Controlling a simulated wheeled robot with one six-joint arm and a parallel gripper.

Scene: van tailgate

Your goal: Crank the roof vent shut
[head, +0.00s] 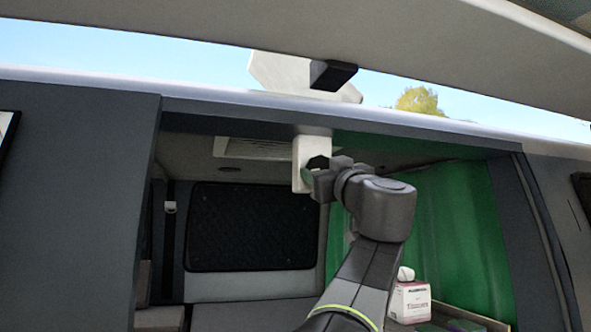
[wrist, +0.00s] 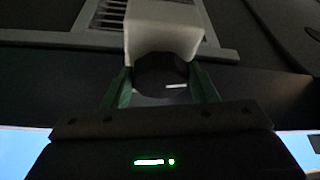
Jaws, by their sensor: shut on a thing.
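The roof vent (head: 262,149) is a pale slatted frame in the van ceiling, seen past the upper edge of the opening. Its slats also show at the top of the wrist view (wrist: 112,14). A white crank housing (head: 300,150) hangs down beside it and fills the top middle of the wrist view (wrist: 162,28). A dark rounded crank knob (wrist: 160,74) sits under the housing. My gripper (head: 314,176) reaches up to it, with green fingers on either side of the knob in the wrist view (wrist: 162,92), shut on it. The knob's far side is hidden.
A white angled panel (head: 285,72) stands above the roof edge, partly behind a dark block (head: 331,74). The raised tailgate (head: 430,40) hangs overhead. A green curtain (head: 455,230) and a tissue box (head: 410,302) are at right. A dark window (head: 252,227) is behind.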

